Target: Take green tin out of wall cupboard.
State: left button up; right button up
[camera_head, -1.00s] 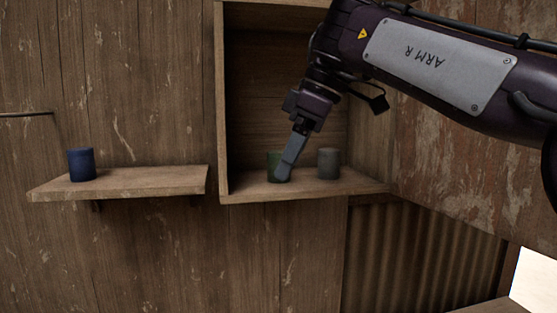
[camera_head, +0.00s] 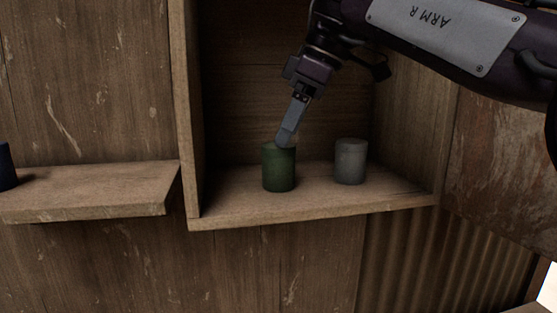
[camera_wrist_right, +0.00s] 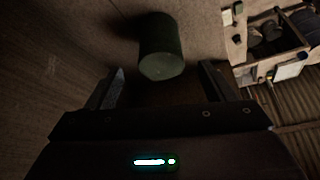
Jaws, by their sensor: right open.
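The green tin (camera_head: 279,168) stands upright on the floor of the open wall cupboard (camera_head: 320,210), left of its middle. My right gripper (camera_head: 287,138) is open, with its fingertips at the tin's upper rim in the head view, overlapping its top edge. In the right wrist view the tin (camera_wrist_right: 161,48) lies ahead of the two spread fingers (camera_wrist_right: 160,85), roughly midway between them and beyond their tips. Nothing is held. I cannot tell whether a finger touches the tin. My left gripper is not in view.
A grey tin (camera_head: 350,161) stands in the cupboard to the right of the green one, with a gap between. A wooden shelf (camera_head: 95,190) at the left bears a dark blue tin (camera_head: 6,167).

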aim_at(276, 162)
jog(key=shift+w+a+f, duration=0.15)
jog(key=shift+f, duration=0.3)
jog(key=x, duration=0.6)
jog(key=shift+s, duration=0.25)
jog(key=shift+w+f, duration=0.15)
jog(key=shift+f, duration=0.25)
jog(key=shift+a, duration=0.1)
jog(key=shift+c, duration=0.5)
jog(key=shift+r, duration=0.1)
jog(key=c, duration=1.1)
